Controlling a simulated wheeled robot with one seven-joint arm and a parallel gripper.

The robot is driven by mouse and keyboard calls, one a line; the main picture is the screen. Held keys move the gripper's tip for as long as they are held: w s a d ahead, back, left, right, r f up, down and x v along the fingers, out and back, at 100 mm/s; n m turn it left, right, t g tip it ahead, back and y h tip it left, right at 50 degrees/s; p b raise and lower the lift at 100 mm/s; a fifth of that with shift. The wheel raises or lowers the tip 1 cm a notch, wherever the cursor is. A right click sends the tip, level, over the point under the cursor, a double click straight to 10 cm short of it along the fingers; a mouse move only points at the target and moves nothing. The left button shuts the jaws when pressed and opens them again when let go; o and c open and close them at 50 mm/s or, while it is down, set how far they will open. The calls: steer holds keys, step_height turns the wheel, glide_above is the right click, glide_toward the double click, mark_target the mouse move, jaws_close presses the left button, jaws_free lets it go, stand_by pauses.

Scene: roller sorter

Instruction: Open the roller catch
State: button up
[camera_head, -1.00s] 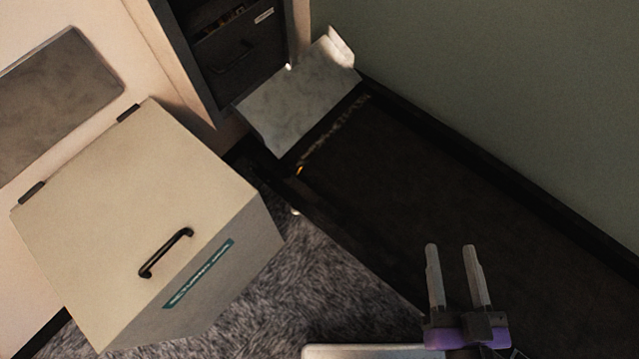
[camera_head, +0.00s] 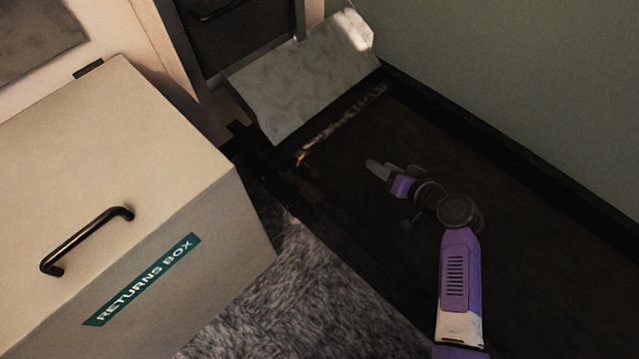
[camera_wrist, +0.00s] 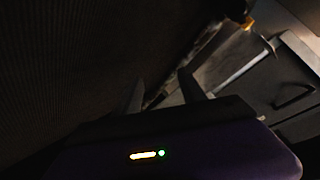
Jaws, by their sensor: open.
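A small piece with a yellow-orange tip (camera_head: 302,158), which may be the catch, sits at the left end of a roller-like strip (camera_head: 340,125) along the lower edge of a pale sloped plate. A yellow bit also shows near the top of the wrist view (camera_wrist: 248,23). My gripper (camera_head: 380,169) is open and empty over the dark belt, to the right of the yellow tip and apart from it. Its two fingers show in the wrist view (camera_wrist: 163,92), pointing towards the strip. The catch's exact shape is too dark to tell.
The pale sloped plate (camera_head: 305,80) leads down from a dark cabinet (camera_head: 235,35). A beige returns box (camera_head: 120,160) with a black handle stands at left. A green wall (camera_head: 510,70) bounds the dark belt (camera_head: 420,140) at right. Grey carpet (camera_head: 270,290) lies in front.

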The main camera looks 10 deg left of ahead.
mark_target(319, 174)
steer(key=a+n+g+y, duration=0.1)
steer(key=a, duration=0.1)
steer(key=a+g+y+b, duration=0.1)
steer(key=a, duration=0.1)
steer(key=a+n+g+y, duration=0.1)
steer(key=a+y, duration=0.1)
steer(key=shift+w+f+n+b, duration=0.3)
steer(key=shift+b, duration=0.1)
steer(key=shift+s+a+f+n+g+y+b, duration=0.1)
steer(key=shift+s+a+n+g+y+b, duration=0.5)
steer(key=shift+a, duration=1.25)
steer(key=shift+s+a+n+g+y+b, duration=0.4)
steer(key=shift+s+a+n+g, duration=0.2)
steer(key=shift+a, duration=1.25)
steer(key=shift+s+a+f+n+g+y+b, duration=0.1)
steer(key=shift+s+a+n+g+y+b, duration=0.45)
steer(key=shift+a, duration=1.3)
jaws_close()
